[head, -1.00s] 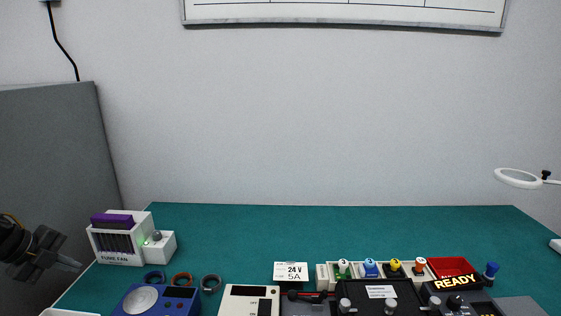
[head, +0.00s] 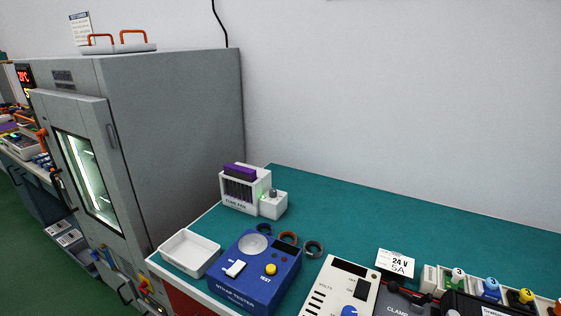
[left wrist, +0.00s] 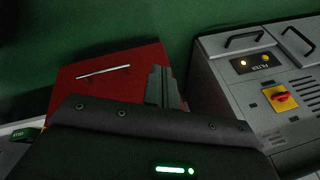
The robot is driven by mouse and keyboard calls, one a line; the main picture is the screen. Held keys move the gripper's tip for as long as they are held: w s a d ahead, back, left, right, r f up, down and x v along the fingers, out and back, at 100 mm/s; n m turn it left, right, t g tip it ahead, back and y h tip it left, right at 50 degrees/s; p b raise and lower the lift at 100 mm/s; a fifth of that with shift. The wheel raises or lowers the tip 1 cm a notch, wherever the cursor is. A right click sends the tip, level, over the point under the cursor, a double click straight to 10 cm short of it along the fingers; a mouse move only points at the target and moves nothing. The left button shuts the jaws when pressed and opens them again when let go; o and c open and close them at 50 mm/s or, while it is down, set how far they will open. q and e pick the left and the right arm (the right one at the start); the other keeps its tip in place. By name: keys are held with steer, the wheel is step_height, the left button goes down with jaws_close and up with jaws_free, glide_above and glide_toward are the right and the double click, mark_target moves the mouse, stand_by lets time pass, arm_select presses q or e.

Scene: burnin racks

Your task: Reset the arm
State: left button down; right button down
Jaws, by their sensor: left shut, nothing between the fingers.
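My left gripper (left wrist: 165,90) shows in the left wrist view, its dark fingers together and empty. It points over a red cabinet front (left wrist: 110,75) with a metal handle, and I see no contact with it. The gripper's dark housing with a green light fills the lower part of that view. I cannot make out my left gripper in the head view. My right gripper is in neither view.
A grey chamber (head: 180,110) with a lit window stands left of the green-topped bench (head: 340,200). A white tray (head: 190,270), a blue tester (head: 240,285) and a fume fan (head: 240,190) stand on it. A grey unit with a red-and-yellow switch (left wrist: 280,98) is right of the gripper.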

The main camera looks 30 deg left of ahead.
arm_select(q)
steer(key=s+d+f+g, duration=0.1)
steer(key=s+d+f, duration=0.2)
steer(key=d, duration=0.6)
steer(key=s+d+f+n+g+h, duration=0.1)
steer(key=s+d+f, duration=0.2)
steer(key=d, duration=0.6)
steer(key=s+d+f+g+h, duration=0.1)
steer(key=s+d+f, duration=0.3)
steer(key=d, duration=0.6)
steer(key=shift+s+n+g, duration=0.3)
steer(key=shift+s, duration=0.6)
steer(key=c, duration=2.1)
jaws_free()
